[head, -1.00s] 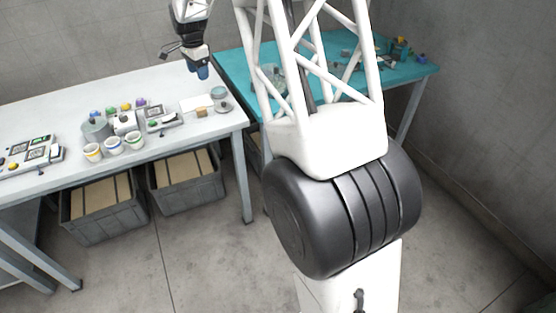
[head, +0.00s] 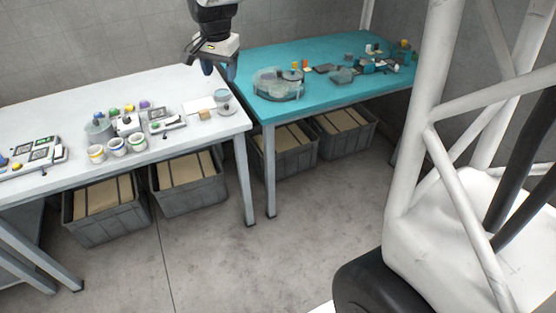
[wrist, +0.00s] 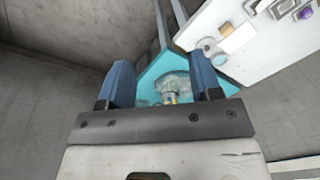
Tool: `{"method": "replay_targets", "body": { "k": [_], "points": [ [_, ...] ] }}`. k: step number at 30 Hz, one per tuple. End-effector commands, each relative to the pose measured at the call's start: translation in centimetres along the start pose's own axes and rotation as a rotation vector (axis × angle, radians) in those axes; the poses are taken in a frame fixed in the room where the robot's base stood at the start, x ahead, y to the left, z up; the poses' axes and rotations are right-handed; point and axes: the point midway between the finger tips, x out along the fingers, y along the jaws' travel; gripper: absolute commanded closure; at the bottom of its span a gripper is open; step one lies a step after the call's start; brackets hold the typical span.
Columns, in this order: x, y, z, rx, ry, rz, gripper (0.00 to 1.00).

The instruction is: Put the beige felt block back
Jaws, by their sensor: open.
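The beige felt block (head: 204,114) sits on the white table (head: 180,83) near its right end. It lies just in front of a white sheet (head: 196,104) and left of a small round container. In the wrist view a small beige block (wrist: 225,29) shows on the white table, outside the jaws. My gripper (head: 219,70) hangs in the air above the back of the tables, near where white and teal meet. Its blue fingers are apart with nothing between them; the wrist view shows my gripper (wrist: 162,78) open above the teal table.
The teal table (head: 330,58) holds a clear round tray (head: 279,84) and several small parts. Cups (head: 115,146) and devices fill the middle of the white table. Grey crates (head: 189,185) stand underneath. A narrow floor gap separates the tables in front.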

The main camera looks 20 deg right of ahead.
Motion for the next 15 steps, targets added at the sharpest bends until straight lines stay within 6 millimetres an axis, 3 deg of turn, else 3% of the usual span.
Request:
{"method": "replay_targets", "body": {
  "k": [15],
  "points": [
    [-3.0,9.2,9.0,-0.27,0.035,-0.023,0.41]
  ]
}}
